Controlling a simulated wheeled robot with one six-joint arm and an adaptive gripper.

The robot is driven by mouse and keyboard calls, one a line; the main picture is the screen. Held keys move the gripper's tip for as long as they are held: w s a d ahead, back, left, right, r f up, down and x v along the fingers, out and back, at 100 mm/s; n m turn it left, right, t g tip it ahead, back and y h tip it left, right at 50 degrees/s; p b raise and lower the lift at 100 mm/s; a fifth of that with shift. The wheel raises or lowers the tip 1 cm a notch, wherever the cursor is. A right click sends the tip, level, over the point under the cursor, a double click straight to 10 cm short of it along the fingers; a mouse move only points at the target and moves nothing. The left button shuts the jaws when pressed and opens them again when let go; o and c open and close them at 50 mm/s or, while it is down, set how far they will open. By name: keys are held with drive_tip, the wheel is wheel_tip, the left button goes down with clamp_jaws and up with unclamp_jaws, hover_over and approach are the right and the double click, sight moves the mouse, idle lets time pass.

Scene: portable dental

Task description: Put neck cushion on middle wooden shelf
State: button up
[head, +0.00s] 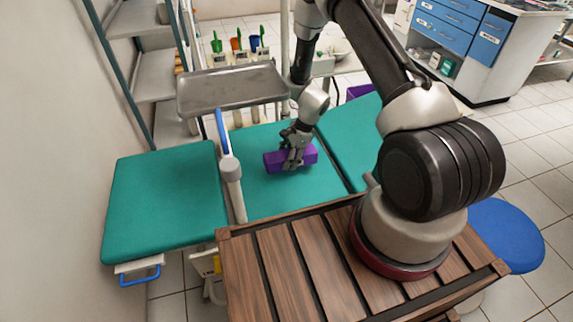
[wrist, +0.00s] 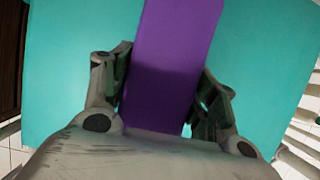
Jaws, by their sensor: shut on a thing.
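The neck cushion is a purple block (head: 277,160) on or just above the middle green pad of the dental chair (head: 262,198). I cannot tell if it touches the pad. My gripper (head: 294,160) is above it with its fingers shut on its sides. In the wrist view the purple cushion (wrist: 178,60) runs between the two fingers of my gripper (wrist: 160,95), with green padding behind it. A grey shelf unit (head: 155,87) stands at the upper left. Its shelves look grey, and I cannot tell a wooden one.
A metal tray (head: 232,88) stands over the chair, with an armrest (head: 230,165) below it. Cups with tools (head: 237,45) are behind the tray. A blue stool (head: 505,235) and a white cabinet with blue drawers (head: 447,28) are at right. Slatted wood (head: 285,265) lies in front.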

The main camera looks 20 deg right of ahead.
drive_tip(key=shift+f, duration=2.05)
drive_tip(key=o, duration=1.2)
drive_tip(key=shift+f, duration=0.1)
